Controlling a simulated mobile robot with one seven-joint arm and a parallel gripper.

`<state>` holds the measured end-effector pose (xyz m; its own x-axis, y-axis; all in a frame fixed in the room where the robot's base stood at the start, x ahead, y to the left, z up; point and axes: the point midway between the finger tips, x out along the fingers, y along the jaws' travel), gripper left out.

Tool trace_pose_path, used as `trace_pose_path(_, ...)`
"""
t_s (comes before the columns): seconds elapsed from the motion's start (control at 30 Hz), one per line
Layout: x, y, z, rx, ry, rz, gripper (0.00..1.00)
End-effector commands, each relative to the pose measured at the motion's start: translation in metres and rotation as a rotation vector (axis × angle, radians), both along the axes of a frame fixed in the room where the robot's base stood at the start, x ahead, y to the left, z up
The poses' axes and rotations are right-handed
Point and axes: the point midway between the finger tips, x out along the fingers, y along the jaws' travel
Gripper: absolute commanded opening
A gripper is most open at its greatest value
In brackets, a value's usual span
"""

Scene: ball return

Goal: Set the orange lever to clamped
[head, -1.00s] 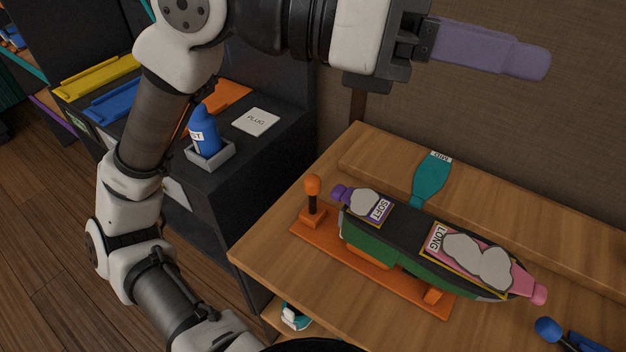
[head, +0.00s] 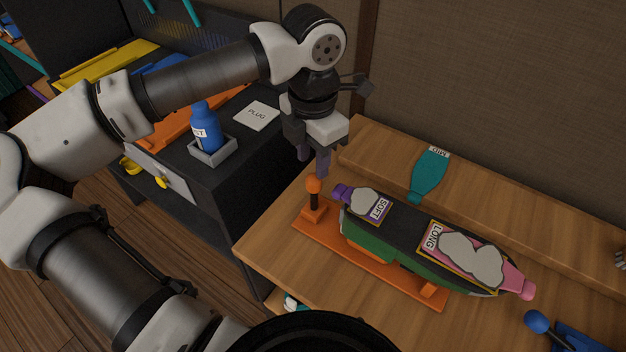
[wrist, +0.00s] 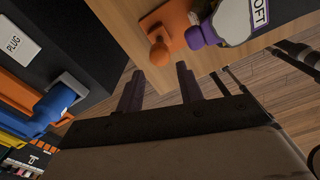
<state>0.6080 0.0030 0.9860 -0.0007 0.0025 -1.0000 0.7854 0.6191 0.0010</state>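The orange lever (head: 314,184) stands upright at the left end of an orange base plate (head: 380,264), with a round knob on a dark stem. A dark and green board (head: 400,222) lies on the clamp along that plate. My gripper (head: 312,167) points down just above the lever, its purple fingers apart and empty. In the wrist view the lever's orange knob (wrist: 159,55) shows just past the fingertips, roughly between the two fingers. I cannot tell whether a finger touches the knob. The stem is mostly hidden in the wrist view.
The board carries patches marked SOFT (head: 380,209) and LONG (head: 432,238). A teal MID piece (head: 429,175) lies on the raised back ledge. A blue bottle (head: 205,128) and a PLUG card (head: 257,115) sit on the dark cabinet at left. A blue-knobbed lever (head: 537,321) stands at lower right.

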Motion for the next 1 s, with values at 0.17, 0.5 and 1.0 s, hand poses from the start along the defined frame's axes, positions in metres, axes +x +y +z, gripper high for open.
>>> trace_pose_path(0.17, -0.001, -0.001, -0.037, -0.003, 0.003, 0.0, 0.37)
trace_pose_path(0.5, 0.0, -0.001, -0.076, -0.003, 0.0, -0.001, 0.37)
trace_pose_path(1.0, 0.0, -0.001, -0.079, -0.003, -0.001, -0.001, 0.12)
